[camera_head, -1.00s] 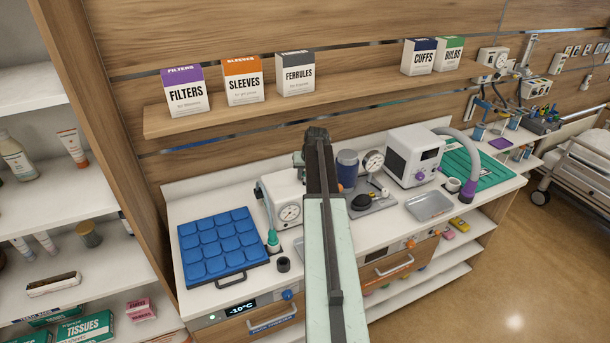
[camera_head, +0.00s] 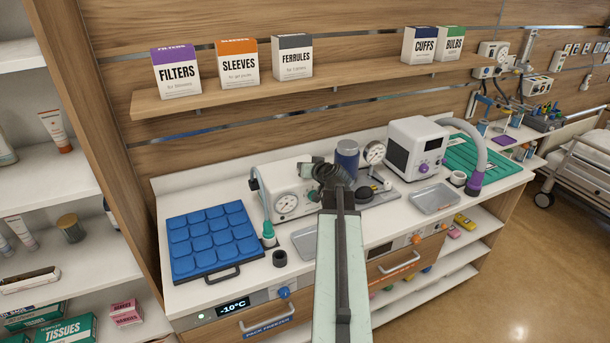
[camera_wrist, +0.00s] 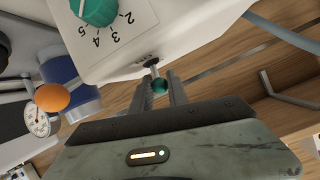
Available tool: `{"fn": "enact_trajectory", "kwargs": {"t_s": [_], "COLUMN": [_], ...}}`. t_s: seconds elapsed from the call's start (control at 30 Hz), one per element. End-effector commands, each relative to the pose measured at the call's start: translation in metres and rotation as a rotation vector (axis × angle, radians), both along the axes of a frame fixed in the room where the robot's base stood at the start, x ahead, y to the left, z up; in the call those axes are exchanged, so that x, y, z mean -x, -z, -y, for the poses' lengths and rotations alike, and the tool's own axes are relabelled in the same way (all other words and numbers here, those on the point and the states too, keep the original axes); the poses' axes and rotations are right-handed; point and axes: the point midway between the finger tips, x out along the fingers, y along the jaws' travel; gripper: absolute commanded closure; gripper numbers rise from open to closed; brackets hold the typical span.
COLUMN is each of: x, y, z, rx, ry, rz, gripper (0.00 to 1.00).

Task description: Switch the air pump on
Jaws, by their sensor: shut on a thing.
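The white pump unit (camera_head: 292,203) with a round gauge stands on the counter, partly hidden behind my arm in the head view. In the wrist view its white housing (camera_wrist: 150,32) shows a green dial (camera_wrist: 95,8) with numbers and a small metal toggle lever (camera_wrist: 153,68) with a green ball tip (camera_wrist: 160,86). My gripper (camera_wrist: 165,88) has its two fingers on either side of the lever's tip and is shut on it. In the head view my gripper (camera_head: 328,172) is at the unit's right end; its fingertips and the lever are hard to make out there.
A blue cylinder (camera_head: 347,157) and a small gauge (camera_head: 374,152) stand right of my gripper; an orange ball (camera_wrist: 52,97) shows in the wrist view. A blue padded tray (camera_head: 212,240) lies left, a metal tray (camera_head: 434,199) right. A shelf (camera_head: 330,84) with boxes runs above.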

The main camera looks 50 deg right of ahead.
Motion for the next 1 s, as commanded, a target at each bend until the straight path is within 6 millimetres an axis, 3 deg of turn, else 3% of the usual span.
{"fn": "enact_trajectory", "kwargs": {"t_s": [0.03, 0.73, 0.77, 0.83, 1.0], "x": [0.0023, 0.0037, 0.0037, 0.0037, 0.0039], "y": [0.0068, 0.0009, 0.0008, 0.0009, 0.0008], "z": [-0.0013, -0.0009, -0.0009, -0.0008, -0.0005], "rx": [0.008, 0.036, 0.036, 0.036, 0.035], "ry": [-0.001, 0.0, 0.0, 0.0, 0.0], "rz": [0.015, 0.085, 0.085, 0.085, 0.086], "gripper": [1.0, 1.0, 0.77, 0.58, 0.58]}}
